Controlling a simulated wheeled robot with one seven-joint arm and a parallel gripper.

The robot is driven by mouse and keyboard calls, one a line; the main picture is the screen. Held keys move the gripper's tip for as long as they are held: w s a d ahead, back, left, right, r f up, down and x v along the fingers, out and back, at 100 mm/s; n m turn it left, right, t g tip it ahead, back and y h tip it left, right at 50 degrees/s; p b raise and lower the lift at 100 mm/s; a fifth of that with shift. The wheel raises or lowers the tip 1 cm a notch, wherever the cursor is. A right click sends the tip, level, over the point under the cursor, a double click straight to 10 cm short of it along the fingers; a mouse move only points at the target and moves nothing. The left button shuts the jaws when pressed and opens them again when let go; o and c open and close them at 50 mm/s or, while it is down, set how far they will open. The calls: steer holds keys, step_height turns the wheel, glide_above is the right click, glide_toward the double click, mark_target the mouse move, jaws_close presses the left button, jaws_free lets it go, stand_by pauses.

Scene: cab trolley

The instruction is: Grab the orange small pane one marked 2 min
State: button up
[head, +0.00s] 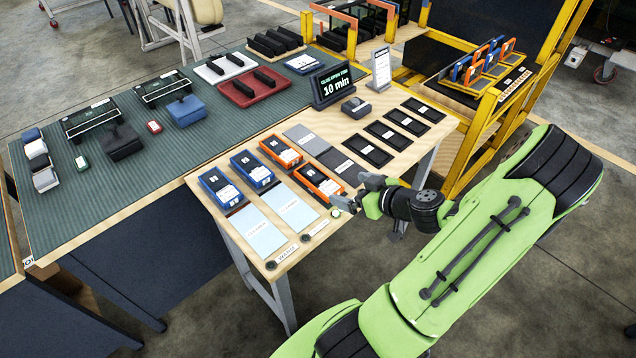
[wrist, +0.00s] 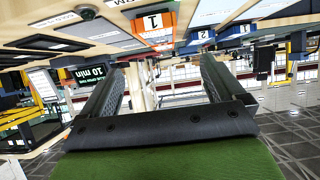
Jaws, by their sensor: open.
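Two orange-framed items lie on the light wooden table in the head view. The farther orange one (head: 281,152) is in the same row as two blue ones. The nearer orange one (head: 318,184) is just left of my gripper (head: 351,192). Their small labels are too small to read in the head view. The wrist view shows an orange block (wrist: 155,26) with a white label reading 1, beyond the fingers. My gripper (wrist: 168,66) is open, with nothing between its fingers, beside the table's near right edge. I cannot tell which pane is marked 2 min.
Blue-framed items (head: 219,186) and (head: 252,170) lie left of the orange ones. Pale panels (head: 257,230) lie in front. Black trays (head: 366,150) lie behind. A dark sign (head: 333,85) reading 10 min stands at the back. A yellow rack (head: 487,125) stands behind my arm.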

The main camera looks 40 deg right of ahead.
mark_target(322, 181)
steer(key=x, duration=0.8)
steer(key=b+x, duration=0.1)
steer(key=x, duration=0.4)
steer(key=shift+s+f, duration=0.15)
steer(key=shift+f, duration=0.1)
steer(key=shift+s, duration=0.1)
steer(key=shift+c, duration=0.2)
